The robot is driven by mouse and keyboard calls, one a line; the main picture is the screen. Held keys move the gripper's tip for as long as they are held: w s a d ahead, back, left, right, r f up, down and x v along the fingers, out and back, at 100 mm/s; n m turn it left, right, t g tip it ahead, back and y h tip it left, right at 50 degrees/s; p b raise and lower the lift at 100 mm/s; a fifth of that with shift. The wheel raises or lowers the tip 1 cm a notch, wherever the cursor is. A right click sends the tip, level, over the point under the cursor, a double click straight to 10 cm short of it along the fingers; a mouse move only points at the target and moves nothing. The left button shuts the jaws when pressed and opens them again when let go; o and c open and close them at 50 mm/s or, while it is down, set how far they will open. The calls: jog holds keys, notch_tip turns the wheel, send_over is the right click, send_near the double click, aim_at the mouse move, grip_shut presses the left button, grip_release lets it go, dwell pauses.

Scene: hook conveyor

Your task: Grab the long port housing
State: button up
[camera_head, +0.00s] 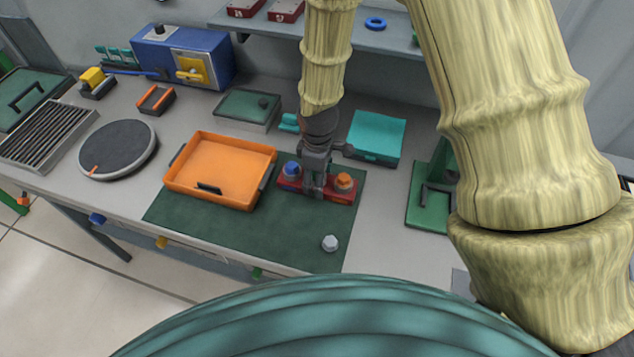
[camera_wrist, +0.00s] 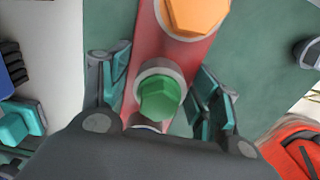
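The long port housing is a long red block (camera_head: 343,198) on the dark green mat, right of the orange tray. It carries a blue hex cap (camera_head: 292,169) and an orange hex cap (camera_head: 344,181) near its ends. In the wrist view the red block (camera_wrist: 150,45) runs between the fingers, with a green hex cap (camera_wrist: 160,98) at its middle. My gripper (camera_head: 315,190) is low over the middle of the housing. In the wrist view its fingers (camera_wrist: 165,88) are apart, one on each side of the block. Finger contact is unclear, and the near end is mostly hidden by the gripper.
The orange tray (camera_head: 218,172) stands close on the left. A grey hex piece (camera_head: 330,243) lies on the mat (camera_head: 260,240) in front. A teal box (camera_head: 376,137) is behind right, and a green fixture (camera_head: 430,195) stands to the right. The mat's front part is mostly clear.

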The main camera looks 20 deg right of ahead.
jog(key=c, duration=0.7)
jog(key=shift+w, duration=0.1)
grip_shut()
jog(key=shift+w+r, duration=0.1)
jog(key=shift+r, duration=0.1)
